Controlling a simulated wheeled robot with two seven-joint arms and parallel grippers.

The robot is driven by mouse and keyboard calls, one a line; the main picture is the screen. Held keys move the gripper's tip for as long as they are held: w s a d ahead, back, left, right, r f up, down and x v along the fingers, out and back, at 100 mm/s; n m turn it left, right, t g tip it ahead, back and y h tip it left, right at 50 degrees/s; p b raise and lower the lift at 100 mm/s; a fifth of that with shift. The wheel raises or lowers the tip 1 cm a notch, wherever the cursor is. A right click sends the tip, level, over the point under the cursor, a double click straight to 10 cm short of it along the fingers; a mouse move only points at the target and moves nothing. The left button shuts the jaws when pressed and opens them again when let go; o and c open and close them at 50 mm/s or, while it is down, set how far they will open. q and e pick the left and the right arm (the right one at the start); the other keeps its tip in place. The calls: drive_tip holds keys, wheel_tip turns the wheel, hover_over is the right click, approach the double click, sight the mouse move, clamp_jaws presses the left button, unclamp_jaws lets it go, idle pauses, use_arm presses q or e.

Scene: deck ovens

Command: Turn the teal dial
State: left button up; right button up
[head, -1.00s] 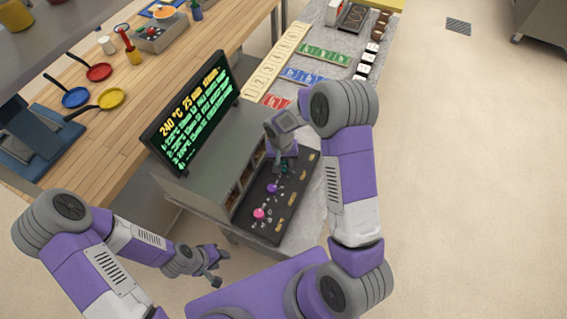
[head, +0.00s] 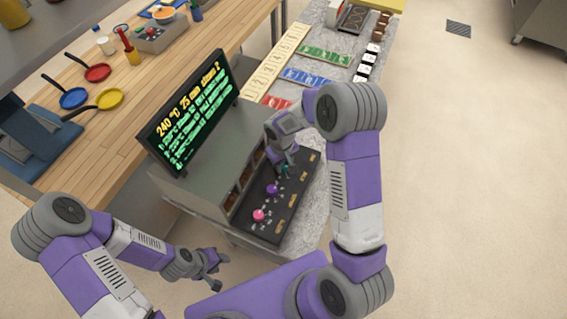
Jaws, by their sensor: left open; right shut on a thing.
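The teal dial (head: 286,171) is on the dark control panel (head: 246,222) of the oven, beyond the purple dial (head: 271,189) and the pink dial (head: 258,215). My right gripper (head: 284,165) reaches down from above and is shut on the teal dial, which it partly hides. My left gripper (head: 215,271) is open and empty, low in front of the oven and apart from it. The screen (head: 190,110) on the oven shows yellow and green text, with "240 °C 25 min" and a steam value on its top line.
A wooden counter (head: 150,85) at the left holds a red pan (head: 97,72), a blue pan (head: 73,98) and a yellow pan (head: 110,98). Behind the oven, a grey worktop carries green pieces (head: 325,53) and blue pieces (head: 305,77). The floor at the right is clear.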

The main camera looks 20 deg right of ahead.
drive_tip(key=o, duration=1)
drive_tip(key=r, duration=0.7)
drive_tip(key=shift+a+r+p, duration=0.2)
drive_tip(key=shift+r+p, duration=0.1)
drive_tip(key=shift+p, duration=0.05)
